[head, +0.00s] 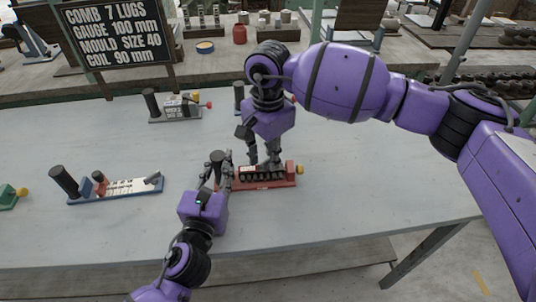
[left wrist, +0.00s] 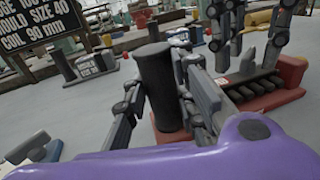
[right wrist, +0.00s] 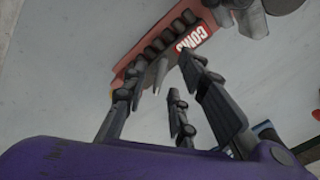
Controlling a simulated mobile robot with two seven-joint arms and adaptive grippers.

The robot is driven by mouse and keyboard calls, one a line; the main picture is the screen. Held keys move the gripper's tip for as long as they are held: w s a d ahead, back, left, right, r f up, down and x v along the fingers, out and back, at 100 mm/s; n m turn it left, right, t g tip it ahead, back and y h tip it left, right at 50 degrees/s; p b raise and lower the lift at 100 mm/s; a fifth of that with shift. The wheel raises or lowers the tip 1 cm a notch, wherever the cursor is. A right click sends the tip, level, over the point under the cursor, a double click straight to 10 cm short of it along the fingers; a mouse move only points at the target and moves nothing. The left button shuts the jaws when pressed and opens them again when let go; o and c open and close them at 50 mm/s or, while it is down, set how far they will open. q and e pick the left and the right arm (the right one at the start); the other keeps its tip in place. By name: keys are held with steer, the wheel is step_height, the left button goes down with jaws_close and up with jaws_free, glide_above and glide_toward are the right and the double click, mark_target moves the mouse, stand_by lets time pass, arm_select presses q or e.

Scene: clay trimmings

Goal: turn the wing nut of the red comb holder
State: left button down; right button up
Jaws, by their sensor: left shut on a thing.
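The red comb holder (head: 283,181) lies on the grey table, with a row of dark teeth and a label reading COMB; it also shows in the right wrist view (right wrist: 150,47). A small yellow knob (head: 300,169) sits at its right end; I cannot tell its wing shape. At its left end stands a dark upright handle (left wrist: 160,85). My left gripper (head: 222,174) is shut on this handle, fingers on both sides. My right gripper (right wrist: 163,68) points down over the toothed part, its fingers apart with nothing visibly held. It hides part of the holder in the head view.
A blue holder (head: 115,188) lies to the left, a grey one (head: 175,112) behind, and a green one (head: 7,197) at the left edge. A black sign (head: 115,32) stands at the back left. The table's right side is clear.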

jaws_close()
steer(key=m, duration=0.4)
steer(key=shift+m, duration=0.3)
steer(key=m, duration=0.5)
steer(key=shift+m, duration=0.3)
steer(key=m, duration=1.1)
steer(key=shift+m, duration=0.3)
